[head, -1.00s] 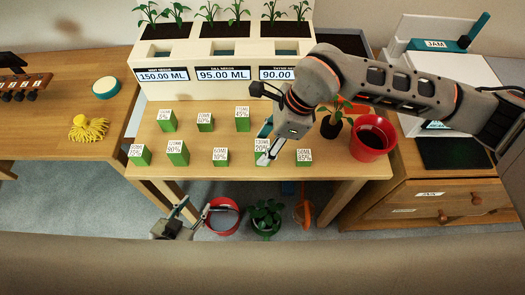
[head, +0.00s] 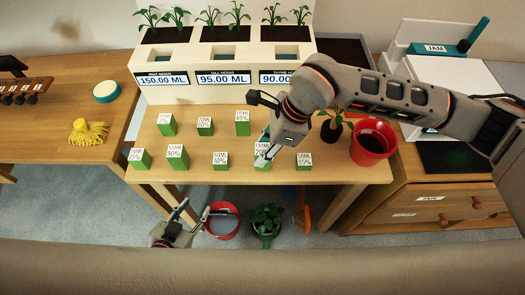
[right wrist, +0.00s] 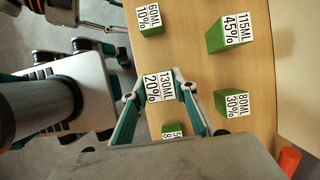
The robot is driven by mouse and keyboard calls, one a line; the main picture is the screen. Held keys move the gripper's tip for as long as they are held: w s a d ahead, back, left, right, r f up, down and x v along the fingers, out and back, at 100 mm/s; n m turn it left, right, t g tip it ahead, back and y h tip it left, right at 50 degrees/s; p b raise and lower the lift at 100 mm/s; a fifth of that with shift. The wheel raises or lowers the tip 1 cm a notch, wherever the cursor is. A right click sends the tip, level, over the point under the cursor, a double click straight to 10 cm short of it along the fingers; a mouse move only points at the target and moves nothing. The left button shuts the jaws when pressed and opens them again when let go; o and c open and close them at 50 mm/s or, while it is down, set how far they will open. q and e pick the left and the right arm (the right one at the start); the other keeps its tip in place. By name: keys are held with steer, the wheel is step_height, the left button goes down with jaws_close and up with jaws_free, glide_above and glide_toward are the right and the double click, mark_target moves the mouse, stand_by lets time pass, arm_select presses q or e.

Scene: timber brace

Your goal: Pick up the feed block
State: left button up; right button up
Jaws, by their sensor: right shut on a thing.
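Several green feed blocks with white labels stand on the wooden table. My right gripper (head: 264,153) is shut on the block labelled 130ML 20% (right wrist: 158,88), with one finger on each side of it in the right wrist view. In the head view this block (head: 262,166) is partly hidden by the fingers and seems at table level; whether it touches the table I cannot tell. Neighbouring blocks are 80ML 30% (right wrist: 232,103), 115ML 45% (right wrist: 228,35) and 60ML 10% (right wrist: 150,20). My left gripper (head: 195,211) is open and empty, low in front of the table.
A white planter (head: 225,60) with plants and ML displays stands behind the blocks. A red pot (head: 372,142) and a small plant (head: 332,128) stand right of my right gripper.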

step_height(320, 180, up, 20)
steer(key=shift+p, duration=0.35)
stand_by(0.8)
